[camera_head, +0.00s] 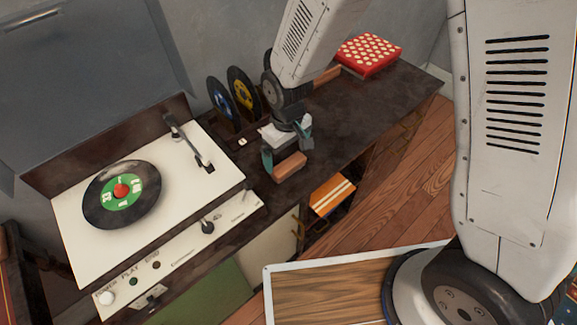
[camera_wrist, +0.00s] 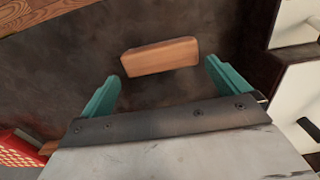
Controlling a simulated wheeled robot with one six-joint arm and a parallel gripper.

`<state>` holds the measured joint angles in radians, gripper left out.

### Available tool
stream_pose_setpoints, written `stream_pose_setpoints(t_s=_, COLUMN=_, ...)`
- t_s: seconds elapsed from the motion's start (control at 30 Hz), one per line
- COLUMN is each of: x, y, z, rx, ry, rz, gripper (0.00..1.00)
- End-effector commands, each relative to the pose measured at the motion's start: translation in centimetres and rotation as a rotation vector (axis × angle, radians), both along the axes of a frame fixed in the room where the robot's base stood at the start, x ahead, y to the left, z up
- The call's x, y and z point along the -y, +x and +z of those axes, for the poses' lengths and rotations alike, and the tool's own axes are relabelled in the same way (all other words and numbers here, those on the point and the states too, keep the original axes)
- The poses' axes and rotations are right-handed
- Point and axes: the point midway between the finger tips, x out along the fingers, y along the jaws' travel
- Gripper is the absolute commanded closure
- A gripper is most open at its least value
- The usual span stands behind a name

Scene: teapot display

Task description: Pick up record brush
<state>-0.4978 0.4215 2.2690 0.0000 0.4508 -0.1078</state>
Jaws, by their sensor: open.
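The record brush (camera_head: 289,168) is a small brown wooden block lying on the dark cabinet top near its front edge. It also shows in the wrist view (camera_wrist: 160,57), centred a little beyond the fingertips. My gripper (camera_head: 286,150) is open just above and behind the brush, with its teal fingers spread. In the wrist view the fingers (camera_wrist: 160,80) sit to either side of the brush's line, apart from it, with nothing between them. The exact height above the brush is hard to tell.
A white record player (camera_head: 70,225) with a black record (camera_head: 95,206) stands to the left. Upright records (camera_head: 221,100) in a rack stand behind my gripper. A red spotted box (camera_head: 368,52) sits at the far right end. The cabinet top (camera_head: 375,105) right of the gripper is mostly clear.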

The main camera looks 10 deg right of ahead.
Motion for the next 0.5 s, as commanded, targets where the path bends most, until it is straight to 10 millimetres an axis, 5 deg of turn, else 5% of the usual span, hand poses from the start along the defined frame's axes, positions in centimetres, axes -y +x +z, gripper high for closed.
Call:
stream_pose_setpoints(t_s=0.27, x=0.2, y=-0.5, z=-4.1, rx=-0.003, ry=-0.002, rz=-0.001, gripper=0.00)
stream_pose_setpoints(t_s=0.5, x=0.2, y=-0.4, z=-4.8, rx=0.000, ry=0.000, rz=-0.001, gripper=0.00)
